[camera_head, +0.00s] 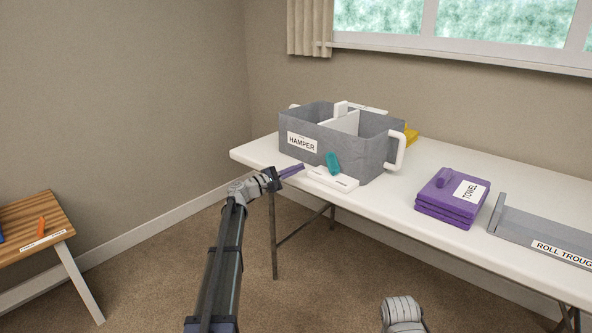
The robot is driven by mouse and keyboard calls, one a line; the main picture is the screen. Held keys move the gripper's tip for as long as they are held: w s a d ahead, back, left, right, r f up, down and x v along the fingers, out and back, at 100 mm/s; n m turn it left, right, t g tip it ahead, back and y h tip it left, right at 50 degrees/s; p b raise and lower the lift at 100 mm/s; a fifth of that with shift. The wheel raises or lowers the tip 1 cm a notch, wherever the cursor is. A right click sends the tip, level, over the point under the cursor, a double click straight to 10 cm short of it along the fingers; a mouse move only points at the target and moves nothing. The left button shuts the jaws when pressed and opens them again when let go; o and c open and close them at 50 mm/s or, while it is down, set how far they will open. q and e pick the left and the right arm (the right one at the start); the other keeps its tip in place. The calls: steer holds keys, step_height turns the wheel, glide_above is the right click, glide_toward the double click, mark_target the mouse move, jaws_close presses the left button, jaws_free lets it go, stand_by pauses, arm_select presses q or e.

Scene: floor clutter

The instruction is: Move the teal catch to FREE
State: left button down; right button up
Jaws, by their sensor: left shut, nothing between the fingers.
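The teal catch (332,163) stands up, leaning slightly, on a white labelled base (326,177) at the front of the table. The base's lettering is too small to read, so I cannot tell which position the catch is at. The base lies before the grey box marked HAMPER (364,152). My left gripper (296,169), with purple fingers, is shut and empty just left of the base, pointing right toward it. It is apart from the catch. Part of my right arm shows at the bottom edge; its gripper is out of view.
The white table (391,210) also holds folded purple towels (446,207) with a small purple piece on top, and a grey roll trough (540,236) at right. Something yellow (411,135) is behind the hamper. A wooden bench (27,217) with an orange piece (41,227) stands left.

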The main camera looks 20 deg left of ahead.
mark_target(332, 161)
arm_select(q)
steer(key=x, duration=0.5)
steer(key=shift+w+d, duration=0.15)
steer(key=shift+w, duration=0.2)
steer(key=d+r+p, duration=0.1)
steer(key=s+d+p, duration=0.1)
steer(key=shift+d+r, duration=0.35)
steer(key=shift+d, duration=0.05)
steer(key=shift+s+d+r, duration=0.1)
steer(key=shift+s+d, duration=0.05)
steer(key=shift+d, duration=0.3)
steer(key=shift+r+m+p, duration=0.2)
steer(key=shift+m+p, duration=0.2)
steer(key=shift+p, duration=0.1)
